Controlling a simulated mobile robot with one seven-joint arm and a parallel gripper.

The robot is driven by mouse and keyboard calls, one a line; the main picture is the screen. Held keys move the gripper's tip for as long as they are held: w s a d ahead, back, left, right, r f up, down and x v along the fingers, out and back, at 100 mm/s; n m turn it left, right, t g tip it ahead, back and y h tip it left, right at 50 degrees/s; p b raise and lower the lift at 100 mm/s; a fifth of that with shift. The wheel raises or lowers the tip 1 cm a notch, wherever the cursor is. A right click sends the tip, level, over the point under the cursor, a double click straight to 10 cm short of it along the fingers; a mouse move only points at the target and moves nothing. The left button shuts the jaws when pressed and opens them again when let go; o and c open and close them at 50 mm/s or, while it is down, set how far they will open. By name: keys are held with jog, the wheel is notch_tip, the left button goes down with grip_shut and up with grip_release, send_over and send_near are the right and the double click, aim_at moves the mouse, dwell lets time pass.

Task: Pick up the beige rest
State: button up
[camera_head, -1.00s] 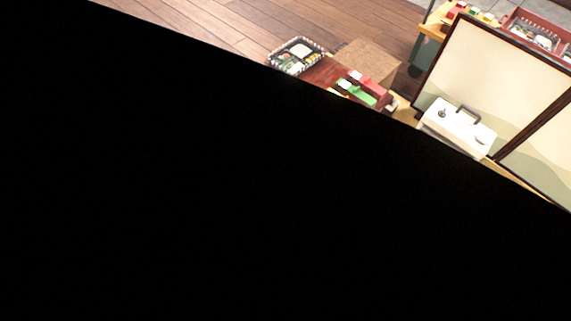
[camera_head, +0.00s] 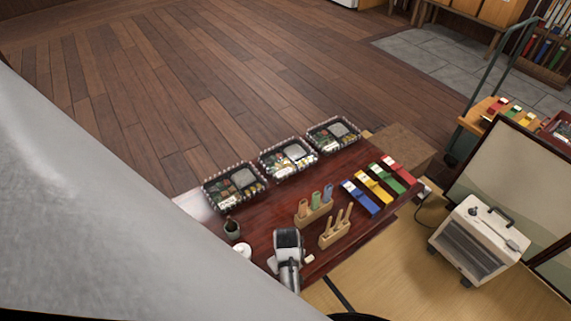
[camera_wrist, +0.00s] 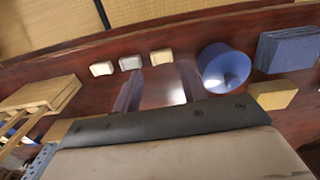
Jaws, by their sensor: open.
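Three small rests lie in a row on the dark red table in the wrist view: a cream one (camera_wrist: 102,68) at left, a pale grey one (camera_wrist: 130,62) in the middle and a beige one (camera_wrist: 161,57) at right. The left and right ones are close in colour. My gripper (camera_wrist: 160,88) is open, with its two fingers pointing towards the row and nothing seen between them. In the head view my gripper (camera_head: 288,240) is over the table's near part, its fingertips hard to make out. A tiny pale rest (camera_head: 309,258) shows beside it.
A blue cup (camera_wrist: 223,68) stands close right of the fingers. A wooden holder (camera_wrist: 40,95) is at left. On the low table (camera_head: 265,215) are bento boxes (camera_head: 288,158), wooden stands (camera_head: 335,227) and coloured packets (camera_head: 375,186). A white heater (camera_head: 475,240) stands at right.

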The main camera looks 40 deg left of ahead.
notch_tip(320, 180, down, 5)
jog(key=shift+s+a+f, duration=0.1)
jog(key=shift+s, duration=0.05)
jog(key=shift+c, duration=0.3)
jog(key=c, duration=0.7)
jog(key=shift+o, duration=0.2)
